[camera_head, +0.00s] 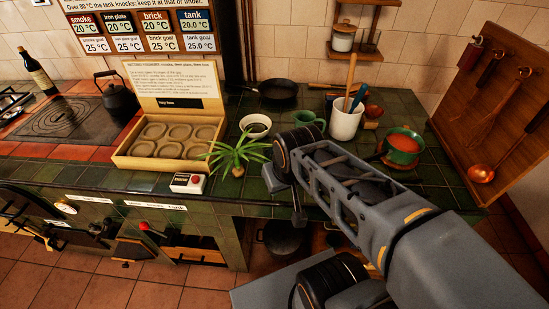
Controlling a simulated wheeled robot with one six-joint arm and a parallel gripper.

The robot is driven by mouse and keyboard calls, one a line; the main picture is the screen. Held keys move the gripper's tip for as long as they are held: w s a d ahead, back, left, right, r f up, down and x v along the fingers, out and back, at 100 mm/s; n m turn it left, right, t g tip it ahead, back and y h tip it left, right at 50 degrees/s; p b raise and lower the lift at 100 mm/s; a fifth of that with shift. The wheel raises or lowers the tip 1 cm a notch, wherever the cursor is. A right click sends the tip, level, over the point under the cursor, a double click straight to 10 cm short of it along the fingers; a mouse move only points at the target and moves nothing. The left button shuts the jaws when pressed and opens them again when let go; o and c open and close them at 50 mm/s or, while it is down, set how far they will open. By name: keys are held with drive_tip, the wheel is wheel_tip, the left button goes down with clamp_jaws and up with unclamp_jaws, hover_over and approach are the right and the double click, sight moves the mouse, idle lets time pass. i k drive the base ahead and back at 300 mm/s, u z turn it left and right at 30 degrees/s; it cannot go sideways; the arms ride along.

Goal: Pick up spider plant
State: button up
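The spider plant (236,154) stands on the green tiled counter near its front edge, left of my arm. Its long green leaves spread out, and a small base shows under them. My gripper (272,178) is at the end of my arm, just right of the plant and apart from its main clump. The plant's rightmost leaf tips come close to my wrist. The fingers are small, dark and partly hidden by the wrist, so I cannot tell how far they are apart. Nothing is seen held in them.
Behind are a white bowl (256,125), a green mug (309,119) and a utensil crock (345,120). A pot of red soup (403,143) stands right.

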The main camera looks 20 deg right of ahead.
sight(238, 170)
drive_tip(key=k, duration=0.5)
drive_tip(key=u, duration=1.55)
drive_tip(key=i, duration=1.25)
drive_tip(key=z, duration=2.05)
